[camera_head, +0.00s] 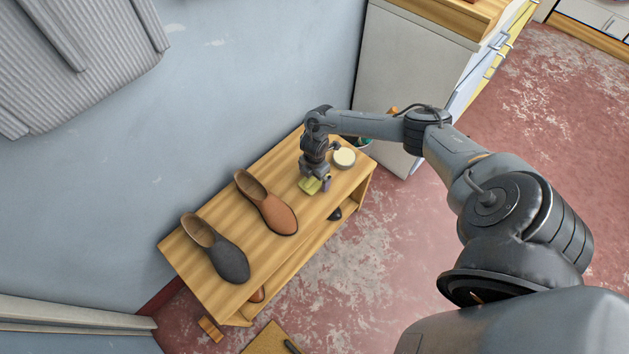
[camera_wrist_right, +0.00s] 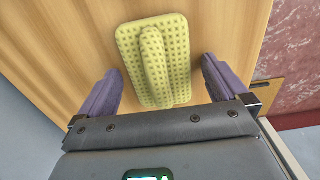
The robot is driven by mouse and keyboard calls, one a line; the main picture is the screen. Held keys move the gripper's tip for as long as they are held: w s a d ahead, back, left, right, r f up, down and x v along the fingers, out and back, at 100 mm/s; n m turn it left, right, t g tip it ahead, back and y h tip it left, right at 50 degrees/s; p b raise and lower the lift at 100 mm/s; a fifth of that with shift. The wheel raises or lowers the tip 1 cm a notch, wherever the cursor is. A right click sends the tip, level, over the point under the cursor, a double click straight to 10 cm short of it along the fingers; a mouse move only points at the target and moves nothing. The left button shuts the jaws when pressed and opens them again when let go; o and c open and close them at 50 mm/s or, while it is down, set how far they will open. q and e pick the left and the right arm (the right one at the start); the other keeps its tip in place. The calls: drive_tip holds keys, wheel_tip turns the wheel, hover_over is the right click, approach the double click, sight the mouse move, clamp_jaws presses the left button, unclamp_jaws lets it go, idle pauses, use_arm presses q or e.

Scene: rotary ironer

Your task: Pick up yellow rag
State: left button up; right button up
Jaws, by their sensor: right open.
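The yellow rag (camera_head: 310,185) lies on the wooden bench top, right of the brown shoe in the head view. In the right wrist view the rag (camera_wrist_right: 153,60) is a dimpled yellow piece with a raised ridge along its middle. My right gripper (camera_head: 318,183) is directly over the rag and partly hides it in the head view. Its purple-grey fingers (camera_wrist_right: 160,84) are open, one on each side of the rag, with visible gaps between them and the rag. Its exact height above the rag is hard to tell. My left gripper is not in view.
The wooden bench (camera_head: 205,278) also holds a brown shoe (camera_head: 268,203), a dark grey shoe (camera_head: 218,250) and a round pale-topped tin (camera_head: 343,158) close to my right gripper. A wall runs behind the bench and a cabinet (camera_head: 405,75) stands beyond its right end.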

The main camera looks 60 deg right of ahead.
drive_tip(key=c, duration=1.1)
drive_tip(key=shift+o, duration=0.2)
drive_tip(key=shift+r, duration=0.2)
drive_tip(key=shift+r+p, duration=0.4)
drive_tip(key=shift+r, duration=0.25)
wheel_tip(320, 180, up, 3)
drive_tip(key=shift+f+p, duration=0.1)
drive_tip(key=shift+p, duration=0.5)
drive_tip(key=s+d+r+p, duration=0.1)
drive_tip(key=s+d+r, duration=0.5)
drive_tip(key=d, duration=0.3)
drive_tip(key=shift+s+d+r+p, duration=0.15)
drive_tip(key=shift+d+r+p, duration=0.15)
drive_tip(key=shift+d+p, duration=0.1)
